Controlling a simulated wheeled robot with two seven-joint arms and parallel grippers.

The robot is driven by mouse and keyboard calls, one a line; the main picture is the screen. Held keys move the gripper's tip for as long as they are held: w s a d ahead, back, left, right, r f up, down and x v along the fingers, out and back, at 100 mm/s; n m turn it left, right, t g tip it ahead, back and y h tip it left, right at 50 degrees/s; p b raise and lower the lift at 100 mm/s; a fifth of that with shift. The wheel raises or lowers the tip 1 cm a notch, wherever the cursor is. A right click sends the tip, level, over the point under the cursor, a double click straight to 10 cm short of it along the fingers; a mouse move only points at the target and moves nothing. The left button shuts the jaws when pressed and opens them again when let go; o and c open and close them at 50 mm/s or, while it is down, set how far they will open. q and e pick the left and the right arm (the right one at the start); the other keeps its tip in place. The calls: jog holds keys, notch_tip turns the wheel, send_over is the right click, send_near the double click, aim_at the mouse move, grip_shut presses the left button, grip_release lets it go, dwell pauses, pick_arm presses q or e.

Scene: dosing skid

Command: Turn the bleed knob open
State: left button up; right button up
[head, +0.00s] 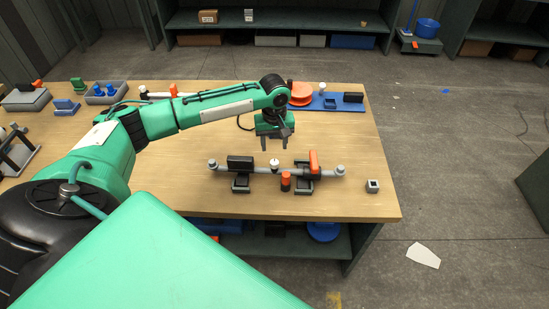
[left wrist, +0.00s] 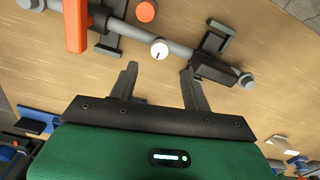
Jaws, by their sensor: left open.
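A small white round knob (head: 274,162) with a dark mark on its face stands on a grey pipe (head: 258,170) on the wooden table; it also shows in the left wrist view (left wrist: 159,49). I take it for the bleed knob. My left gripper (head: 274,147) points down just behind the pipe, open and empty. In the left wrist view the open fingers (left wrist: 160,70) lie to either side of the line to the knob, which appears just beyond their tips, apart from them. My right gripper is out of view.
An orange lever handle (head: 314,161) rises from the pipe to the right, and a round orange cap (head: 285,180) sits in front. A black block (head: 240,162) sits on the pipe's left. A small grey box (head: 372,186) stands at right. A blue tray (head: 325,104) lies behind.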

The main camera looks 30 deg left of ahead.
aim_at(275, 162)
pick_arm(q)
notch_tip(275, 162, down, 8)
jog(key=shift+f+p, duration=0.1)
jog(key=shift+p, duration=0.35)
jog(key=shift+c, duration=0.2)
jog(key=c, duration=1)
